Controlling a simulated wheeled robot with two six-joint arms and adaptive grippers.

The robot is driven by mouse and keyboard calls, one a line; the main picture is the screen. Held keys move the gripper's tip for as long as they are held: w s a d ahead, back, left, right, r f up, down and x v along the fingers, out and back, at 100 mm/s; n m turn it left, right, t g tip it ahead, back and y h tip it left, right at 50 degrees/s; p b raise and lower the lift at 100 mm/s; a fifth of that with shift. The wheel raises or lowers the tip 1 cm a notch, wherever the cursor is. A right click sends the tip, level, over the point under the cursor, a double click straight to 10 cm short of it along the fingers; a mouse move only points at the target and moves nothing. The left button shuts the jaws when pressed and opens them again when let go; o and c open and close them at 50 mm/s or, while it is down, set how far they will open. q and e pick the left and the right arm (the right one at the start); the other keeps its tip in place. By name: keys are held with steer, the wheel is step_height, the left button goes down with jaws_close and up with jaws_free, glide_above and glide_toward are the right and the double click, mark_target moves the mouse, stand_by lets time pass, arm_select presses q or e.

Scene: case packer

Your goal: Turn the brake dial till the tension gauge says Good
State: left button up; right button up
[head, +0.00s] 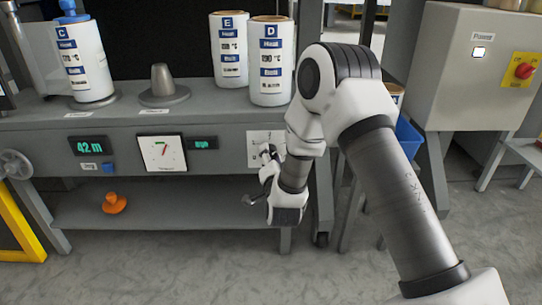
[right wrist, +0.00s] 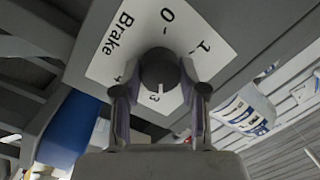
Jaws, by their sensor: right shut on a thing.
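The brake dial (right wrist: 158,66) is a dark round knob on a white plate (right wrist: 120,38) marked "Brake" with numbers around it. Its pale mark points at or close to 3 in the right wrist view. My right gripper (right wrist: 159,90) is shut on the dial, one finger on each side. In the head view my right gripper (head: 266,165) reaches the white brake plate (head: 252,150) on the bench front and hides the dial. The tension gauge (head: 153,157) is a white square with a red and green needle area. Its small display (head: 202,143) shows green text, too small to read surely. My left gripper is not in view.
Rolls C (head: 85,62), E (head: 229,50) and D (head: 271,62) stand on the bench beside a grey cone (head: 162,84). A display (head: 88,146) reads 42 m. An orange object (head: 114,203) lies on the lower shelf. A control box (head: 470,70) stands at right.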

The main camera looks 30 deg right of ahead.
steer(key=n+p, duration=0.2)
steer(key=p, duration=0.1)
steer(key=n+p, duration=0.2)
steer(key=shift+r+g+p, duration=0.3)
steer(key=shift+r+p, duration=0.1)
steer(key=shift+f+n, duration=0.15)
steer(key=shift+n, duration=0.15)
steer(key=shift+f, duration=0.2)
steer(key=o, duration=1.1)
steer(key=shift+o, duration=0.2)
steer(key=v, duration=1.2)
steer(key=shift+f, duration=0.1)
